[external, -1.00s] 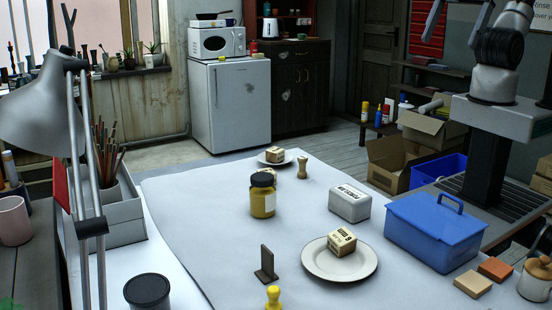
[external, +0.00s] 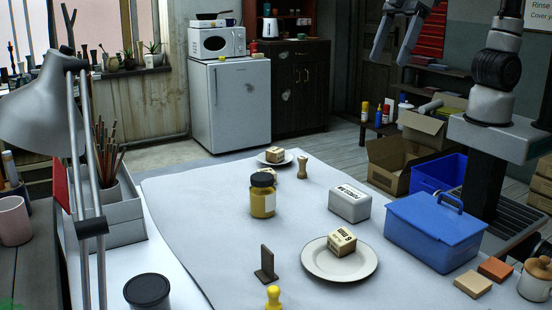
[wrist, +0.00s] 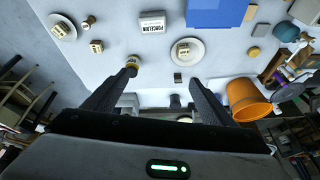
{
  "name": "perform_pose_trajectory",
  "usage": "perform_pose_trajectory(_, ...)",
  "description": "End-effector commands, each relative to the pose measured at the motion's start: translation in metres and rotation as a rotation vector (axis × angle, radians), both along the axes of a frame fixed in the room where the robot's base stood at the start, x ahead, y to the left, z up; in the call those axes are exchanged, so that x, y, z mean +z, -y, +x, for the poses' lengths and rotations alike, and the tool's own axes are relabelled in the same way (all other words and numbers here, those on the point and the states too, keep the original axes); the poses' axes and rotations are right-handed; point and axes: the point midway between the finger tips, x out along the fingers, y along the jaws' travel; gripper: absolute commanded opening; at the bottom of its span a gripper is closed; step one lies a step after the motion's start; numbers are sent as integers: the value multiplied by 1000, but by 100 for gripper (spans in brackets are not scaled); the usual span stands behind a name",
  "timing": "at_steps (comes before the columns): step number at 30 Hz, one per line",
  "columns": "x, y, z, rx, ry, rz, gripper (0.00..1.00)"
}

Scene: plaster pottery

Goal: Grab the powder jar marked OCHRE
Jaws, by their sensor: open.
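A mustard-yellow jar with a dark lid and a pale label (external: 263,200) stands upright on the white-covered table. Its label is too small to read as OCHRE. In the wrist view a jar (wrist: 133,61) shows at the tip of the left finger, which partly covers it. A second jar, dark with a black lid (external: 147,292), stands at the table's front left; its label does not show. My gripper (external: 390,58) is open and empty, high at the top right of the external view, apart from both jars. Its two spread fingers also show in the wrist view (wrist: 160,82).
A white lettered box (external: 349,205), a plate with a block (external: 312,270) and a blue toolbox (external: 435,235) stand right of the yellow jar. A small dark stand (external: 265,268) and yellow pawn (external: 273,297) are in front. A lamp (external: 45,115) rises at left.

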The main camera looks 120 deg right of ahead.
Motion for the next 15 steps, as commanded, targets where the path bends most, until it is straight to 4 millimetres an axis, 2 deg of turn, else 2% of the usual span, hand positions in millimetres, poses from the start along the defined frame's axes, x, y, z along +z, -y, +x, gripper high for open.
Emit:
perform_pose_trajectory(1, -34, 16, 27, -16, -16, -9, 78)
perform_pose_trajectory(5, -89, 54, 94, -35, -22, -39, 78)
perform_pose_trajectory(6, -109, 67, 112, -40, -23, -46, 78)
perform_pose_trajectory(9, -156, 96, 152, -52, -23, -54, 78)
perform_pose_trajectory(12, -195, 120, 180, -63, -21, -56, 78)
perform_pose_trajectory(15, -221, 135, 197, -69, -18, -55, 78)
